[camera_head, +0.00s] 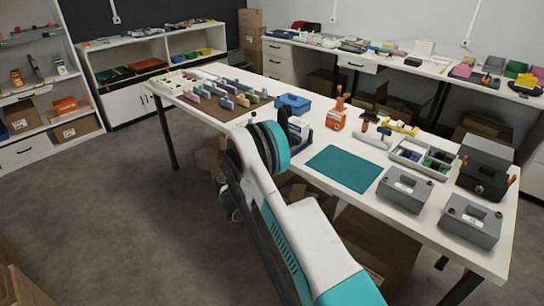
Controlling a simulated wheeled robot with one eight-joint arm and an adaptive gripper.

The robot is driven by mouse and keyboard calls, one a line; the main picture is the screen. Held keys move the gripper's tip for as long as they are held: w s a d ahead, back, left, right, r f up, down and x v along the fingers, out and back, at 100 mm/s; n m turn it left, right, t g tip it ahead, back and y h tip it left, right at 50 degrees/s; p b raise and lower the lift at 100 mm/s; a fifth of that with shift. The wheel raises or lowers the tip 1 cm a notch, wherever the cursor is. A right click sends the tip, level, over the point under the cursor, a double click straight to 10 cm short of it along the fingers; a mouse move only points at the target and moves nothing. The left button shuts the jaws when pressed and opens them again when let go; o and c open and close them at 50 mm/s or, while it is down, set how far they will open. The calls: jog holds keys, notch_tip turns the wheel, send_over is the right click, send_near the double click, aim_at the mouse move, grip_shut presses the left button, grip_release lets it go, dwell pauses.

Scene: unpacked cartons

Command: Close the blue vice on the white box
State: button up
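My arm rises from the bottom right to this elbow, in front of the table.
Colored blocks stand on a brown board (207,110) at left. Open floor (110,225) lies left.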

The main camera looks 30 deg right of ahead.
jog(key=shift+m, duration=0.3)
jog(key=o, duration=1.1)
jog(key=shift+a, duration=0.1)
jog(key=v, duration=1.1)
jog(key=shift+s+a, duration=0.15)
jog(key=shift+a, duration=0.25)
